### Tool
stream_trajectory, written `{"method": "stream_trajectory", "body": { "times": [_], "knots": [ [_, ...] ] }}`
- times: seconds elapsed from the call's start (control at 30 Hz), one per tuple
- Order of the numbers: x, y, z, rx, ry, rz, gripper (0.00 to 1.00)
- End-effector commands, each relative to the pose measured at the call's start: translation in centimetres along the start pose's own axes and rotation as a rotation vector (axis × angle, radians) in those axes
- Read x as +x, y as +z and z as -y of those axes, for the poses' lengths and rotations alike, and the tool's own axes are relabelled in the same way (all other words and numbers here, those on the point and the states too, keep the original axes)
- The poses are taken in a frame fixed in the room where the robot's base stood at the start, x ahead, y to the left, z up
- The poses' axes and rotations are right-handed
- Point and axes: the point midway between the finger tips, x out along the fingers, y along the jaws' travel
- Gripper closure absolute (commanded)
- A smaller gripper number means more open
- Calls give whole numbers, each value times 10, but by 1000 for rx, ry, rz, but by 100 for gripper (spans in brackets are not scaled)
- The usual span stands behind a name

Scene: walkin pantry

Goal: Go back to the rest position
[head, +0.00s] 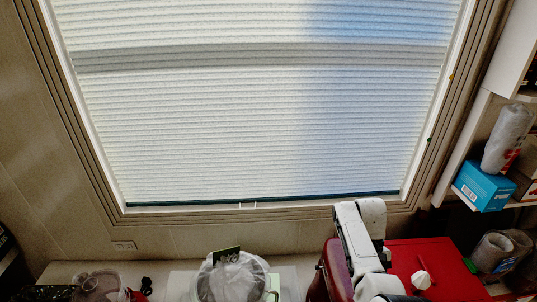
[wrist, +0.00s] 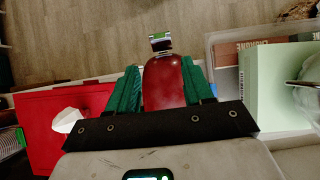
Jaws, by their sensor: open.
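My gripper (wrist: 160,68) shows in the wrist view with its two teal fingers apart. A dark red, rounded object (wrist: 164,88) with a metal piece at its far end lies between the fingers in the picture. I cannot tell whether the fingers touch it. In the head view my white arm reaches up at the lower right, beside a dark red object (head: 335,257). The gripper's fingers cannot be made out there.
A red box (head: 440,262) with a white tuft is right of my arm; it also shows in the wrist view (wrist: 40,108). A clear bin (wrist: 222,48) and pale green box (wrist: 280,85) are at right. A white bag (head: 233,278) is left. Shelves hold a blue box (head: 482,185).

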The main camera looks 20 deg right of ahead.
Motion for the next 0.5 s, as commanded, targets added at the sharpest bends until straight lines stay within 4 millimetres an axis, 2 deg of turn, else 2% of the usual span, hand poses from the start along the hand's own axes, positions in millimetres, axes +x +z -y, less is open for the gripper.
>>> {"method": "stream_trajectory", "body": {
  "times": [0.17,0.33,0.5],
  "knots": [
    [9,1,0,3,6,-14,49],
    [43,7,3,8,40,-91,49],
    [80,26,10,-4,80,-203,49]
  ]
}}
